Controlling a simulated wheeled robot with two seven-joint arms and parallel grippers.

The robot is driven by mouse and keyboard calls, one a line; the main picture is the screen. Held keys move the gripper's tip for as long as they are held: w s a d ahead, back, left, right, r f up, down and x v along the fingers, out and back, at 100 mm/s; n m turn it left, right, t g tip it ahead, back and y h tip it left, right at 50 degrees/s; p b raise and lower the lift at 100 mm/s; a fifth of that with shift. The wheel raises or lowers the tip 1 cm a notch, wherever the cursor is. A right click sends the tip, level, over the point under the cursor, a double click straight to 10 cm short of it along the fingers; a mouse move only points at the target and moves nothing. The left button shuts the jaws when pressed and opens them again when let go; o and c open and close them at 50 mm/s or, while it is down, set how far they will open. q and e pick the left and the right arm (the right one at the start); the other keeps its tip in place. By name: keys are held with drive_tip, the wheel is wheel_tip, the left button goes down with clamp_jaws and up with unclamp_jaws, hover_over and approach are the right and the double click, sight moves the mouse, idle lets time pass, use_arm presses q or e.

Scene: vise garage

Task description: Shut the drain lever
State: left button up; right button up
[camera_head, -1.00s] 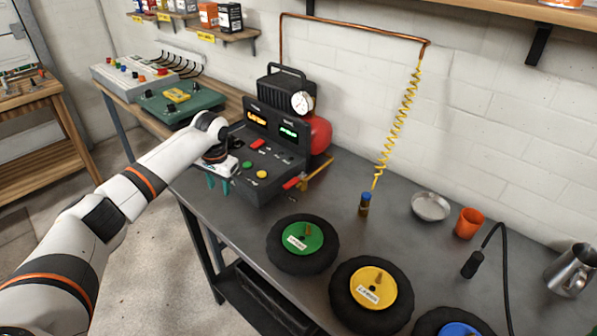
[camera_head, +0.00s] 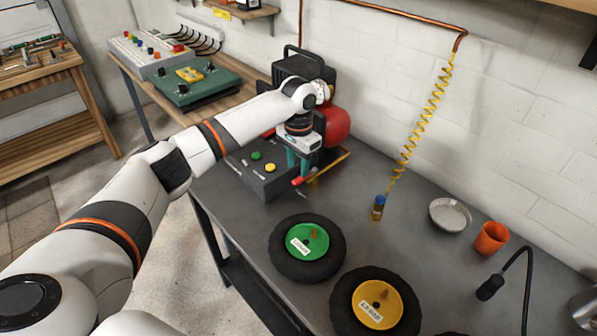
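My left gripper (camera_head: 299,170) points down over the console's right side, just above and behind the red end. Its two teal fingers look apart, with nothing seen between them. I cannot tell whether a fingertip touches the lever. My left arm hides the console's displays and red button. My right gripper is not in view.
Wheels with green (camera_head: 304,241) and yellow (camera_head: 377,304) hubs lie on the grey bench in front. A yellow coiled hose (camera_head: 422,119) hangs behind.

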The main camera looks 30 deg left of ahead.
sight(298, 179)
use_arm(q)
drive_tip(key=shift+f, duration=1.9)
clamp_jaws()
drive_tip(key=shift+r, duration=0.1)
